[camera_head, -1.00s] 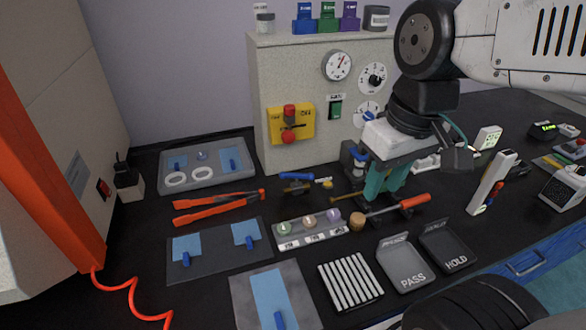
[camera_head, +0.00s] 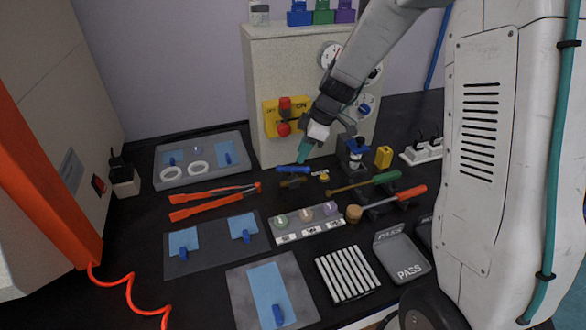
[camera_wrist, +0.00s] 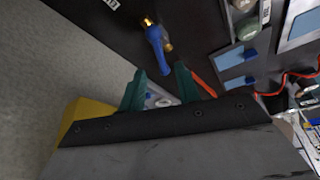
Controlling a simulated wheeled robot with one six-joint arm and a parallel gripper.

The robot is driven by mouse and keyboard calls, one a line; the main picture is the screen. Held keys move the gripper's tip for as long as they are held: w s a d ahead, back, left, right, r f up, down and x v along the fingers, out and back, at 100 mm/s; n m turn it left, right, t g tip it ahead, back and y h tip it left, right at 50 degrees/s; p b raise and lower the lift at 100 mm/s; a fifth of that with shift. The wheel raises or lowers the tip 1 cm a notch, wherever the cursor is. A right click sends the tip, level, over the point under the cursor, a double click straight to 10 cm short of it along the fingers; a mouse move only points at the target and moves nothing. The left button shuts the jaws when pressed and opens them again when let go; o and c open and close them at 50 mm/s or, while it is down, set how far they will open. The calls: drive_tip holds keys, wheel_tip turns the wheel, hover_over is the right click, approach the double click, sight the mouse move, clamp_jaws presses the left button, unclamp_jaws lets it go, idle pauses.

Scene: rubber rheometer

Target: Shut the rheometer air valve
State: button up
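The air valve has a blue lever handle (camera_head: 292,169) above a small brass body (camera_head: 293,182), on the black bench in front of the grey cabinet. In the head view the lever lies roughly left to right. My gripper (camera_head: 304,152) has teal fingers and hangs just above and right of the lever. In the wrist view my gripper (camera_wrist: 160,82) is open, with nothing between its fingers. Whether a finger touches the lever is unclear.
The grey cabinet (camera_head: 268,78) stands close behind, with a yellow switch panel (camera_head: 272,119) and red knobs. Red tongs (camera_head: 213,200) lie to the left. A sample strip (camera_head: 306,224), screwdriver-like tools (camera_head: 385,178) and a blue-topped fixture (camera_head: 354,147) lie in front and right.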

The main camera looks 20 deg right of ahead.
sight(294, 167)
drive_tip(key=x, duration=0.7)
drive_tip(key=shift+a+f, duration=0.15)
drive_tip(key=shift+f, duration=0.05)
clamp_jaws()
